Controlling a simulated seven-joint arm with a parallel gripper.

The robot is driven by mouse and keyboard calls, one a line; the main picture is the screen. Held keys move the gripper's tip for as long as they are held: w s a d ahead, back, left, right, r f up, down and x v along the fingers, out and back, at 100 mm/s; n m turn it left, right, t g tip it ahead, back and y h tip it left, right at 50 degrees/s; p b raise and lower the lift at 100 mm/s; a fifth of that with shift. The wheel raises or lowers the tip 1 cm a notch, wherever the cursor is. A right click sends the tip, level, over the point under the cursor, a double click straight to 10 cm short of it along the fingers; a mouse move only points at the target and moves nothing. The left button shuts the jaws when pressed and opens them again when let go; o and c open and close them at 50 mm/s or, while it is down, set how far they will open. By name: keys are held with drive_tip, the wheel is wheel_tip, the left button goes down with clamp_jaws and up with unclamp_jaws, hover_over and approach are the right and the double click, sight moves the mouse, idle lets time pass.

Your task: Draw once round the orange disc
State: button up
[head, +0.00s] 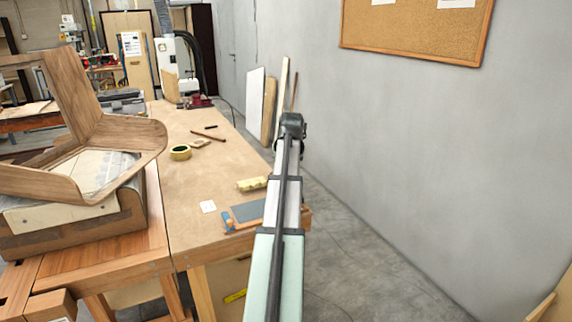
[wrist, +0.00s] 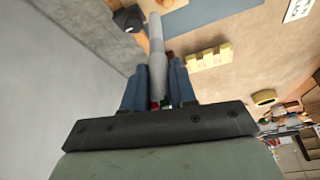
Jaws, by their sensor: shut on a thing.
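My gripper (wrist: 158,75) has blue fingers in the wrist view, shut on a pale grey pen-like tool (wrist: 157,48) that points away from the palm. The tool's far end reaches near the bench edge, beside a blue-grey sheet (wrist: 215,12). The sheet also lies on the bench in the head view (head: 248,211), partly behind my arm. A small orange-brown patch (wrist: 171,4) shows at the top edge of the wrist view; I cannot tell if it is the orange disc. No whole orange disc shows in either view. My arm hides the gripper in the head view.
A pale yellow notched block (head: 251,184) and a white card (head: 208,206) lie near the sheet. A tape roll (head: 180,152) and small sticks lie farther back. A bent wooden shell (head: 95,125) stands at left. A grey wall (head: 430,150) is at right.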

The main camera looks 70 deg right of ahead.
drive_tip(key=shift+f, duration=1.5)
drive_tip(key=shift+w+a, duration=1.6)
drive_tip(key=shift+s+d+r, duration=0.15)
drive_tip(key=shift+s+d, duration=1.45)
drive_tip(key=shift+f, duration=0.35)
drive_tip(key=shift+w+d, duration=0.3)
drive_tip(key=shift+w, duration=0.45)
idle(0.8)
